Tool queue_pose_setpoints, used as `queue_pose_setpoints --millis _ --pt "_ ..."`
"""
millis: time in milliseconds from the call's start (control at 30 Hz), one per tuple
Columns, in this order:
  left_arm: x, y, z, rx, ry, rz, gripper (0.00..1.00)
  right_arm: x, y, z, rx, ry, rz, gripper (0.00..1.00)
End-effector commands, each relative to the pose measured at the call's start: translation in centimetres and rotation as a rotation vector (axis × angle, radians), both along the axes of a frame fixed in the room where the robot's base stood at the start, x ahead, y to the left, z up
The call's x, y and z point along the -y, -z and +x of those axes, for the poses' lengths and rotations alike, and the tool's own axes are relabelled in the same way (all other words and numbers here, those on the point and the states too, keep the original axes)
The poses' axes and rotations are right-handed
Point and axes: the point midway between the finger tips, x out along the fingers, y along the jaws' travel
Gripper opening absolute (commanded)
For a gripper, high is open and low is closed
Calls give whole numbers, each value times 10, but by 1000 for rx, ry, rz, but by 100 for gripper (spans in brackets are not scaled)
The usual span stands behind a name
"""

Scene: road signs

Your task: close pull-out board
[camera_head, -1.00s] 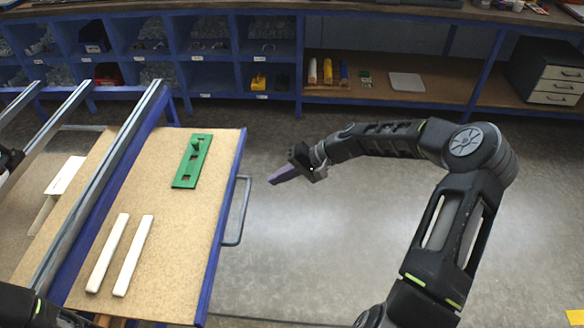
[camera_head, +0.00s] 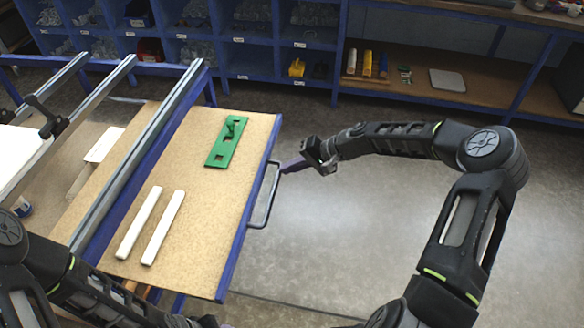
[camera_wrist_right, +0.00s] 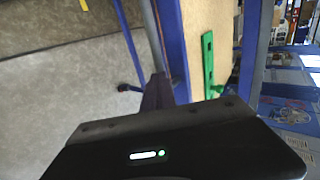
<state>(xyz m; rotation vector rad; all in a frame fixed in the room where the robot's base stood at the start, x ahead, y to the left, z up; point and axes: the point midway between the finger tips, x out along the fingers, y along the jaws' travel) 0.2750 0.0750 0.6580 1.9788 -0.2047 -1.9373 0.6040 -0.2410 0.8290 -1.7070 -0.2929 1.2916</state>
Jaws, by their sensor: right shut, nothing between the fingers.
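The pull-out board (camera_head: 196,208) is a light wood panel with a blue right edge, and it sticks out to the right of the metal rails. A grey bar handle (camera_head: 269,200) is on its blue edge. My right gripper (camera_head: 285,169) is shut and empty, its purple fingers by the handle's far end. I cannot tell whether they touch it. In the right wrist view the fingers (camera_wrist_right: 157,92) point toward the blue edge.
A green plate (camera_head: 225,150) and two white bars (camera_head: 140,222) (camera_head: 163,227) lie on the board. Metal rails (camera_head: 130,165) run along its left side. Blue shelves (camera_head: 250,60) stand behind. The grey floor (camera_head: 350,230) right of the board is clear.

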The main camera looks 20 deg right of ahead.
Motion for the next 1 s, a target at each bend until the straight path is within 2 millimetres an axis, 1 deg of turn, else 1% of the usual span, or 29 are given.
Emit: queue_pose_setpoints --millis 167,267,467,600,800,900,1000 --pt "1 11 1 3 1 -3 46 -19 3 11 3 -5 0 0" --pt "1 19 2 6 2 -4 46 -35 4 21 3 -5 0 0" --pt "2 39 3 11 3 -7 46 -77 5 46 4 -7 0 0" --pt "1 53 4 12 2 -7 46 -110 5 67 5 -7 1 0" --pt "1 69 4 13 2 -7 46 -156 4 96 4 -7 0 0" --pt "1 75 4 14 2 -7 46 -174 3 108 3 -6 0 0" --pt "1 79 4 14 2 -7 46 -189 3 117 3 -5 1 0"
